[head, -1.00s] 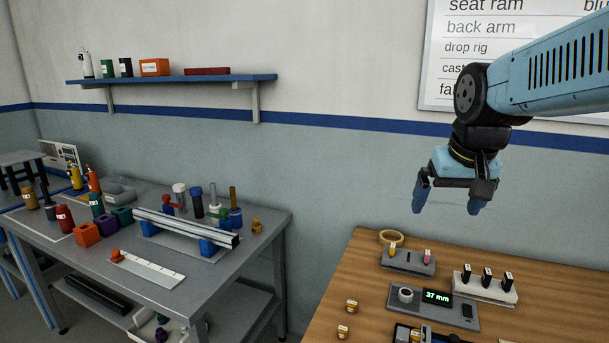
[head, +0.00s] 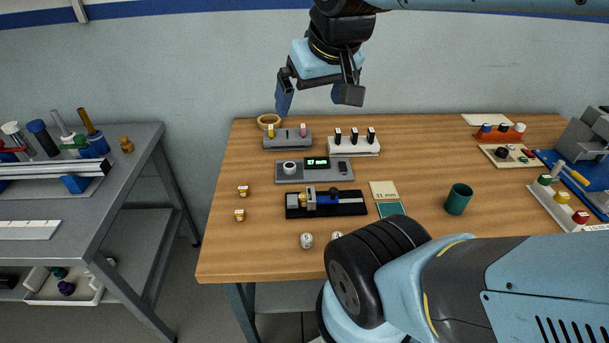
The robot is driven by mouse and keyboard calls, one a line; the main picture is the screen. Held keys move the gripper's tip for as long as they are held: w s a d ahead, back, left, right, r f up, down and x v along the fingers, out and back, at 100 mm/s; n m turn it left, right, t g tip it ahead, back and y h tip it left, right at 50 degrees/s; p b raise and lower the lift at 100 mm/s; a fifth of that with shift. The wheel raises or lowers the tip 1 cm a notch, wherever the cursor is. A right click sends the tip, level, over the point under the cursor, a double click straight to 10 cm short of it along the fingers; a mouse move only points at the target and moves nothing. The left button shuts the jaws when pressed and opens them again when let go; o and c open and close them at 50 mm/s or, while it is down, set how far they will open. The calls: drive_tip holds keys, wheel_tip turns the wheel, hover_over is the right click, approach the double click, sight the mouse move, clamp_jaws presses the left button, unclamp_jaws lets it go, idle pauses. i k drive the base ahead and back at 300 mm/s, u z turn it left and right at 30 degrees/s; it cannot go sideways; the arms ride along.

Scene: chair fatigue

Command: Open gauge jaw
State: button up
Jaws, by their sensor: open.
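A black-based sliding fixture (head: 350,203) with a blue block and a pale metal jaw lies near the middle of the wooden table. How wide its jaw stands is too small to tell. Behind it is a grey panel (head: 288,178) with a round knob, a green-lit display (head: 316,162) and a dark switch. The display's digits are too small to read now. My gripper (head: 316,99) is open and empty, pointing down, high above the back of the table and well apart from the fixture and panel.
Behind the panel stand a grey holder (head: 287,143), a white rack (head: 353,151) and a tape roll (head: 268,121). A green cup (head: 458,199) stands right of the fixture. My arm covers the front right of the wooden table (head: 265,262). A grey bench (head: 120,190) is left, across a gap.

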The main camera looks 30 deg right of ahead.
sight(333, 192)
drive_tip(key=k, duration=1.3)
drive_tip(key=z, duration=0.45)
drive_tip(key=i, duration=0.9)
drive_tip(key=u, duration=0.3)
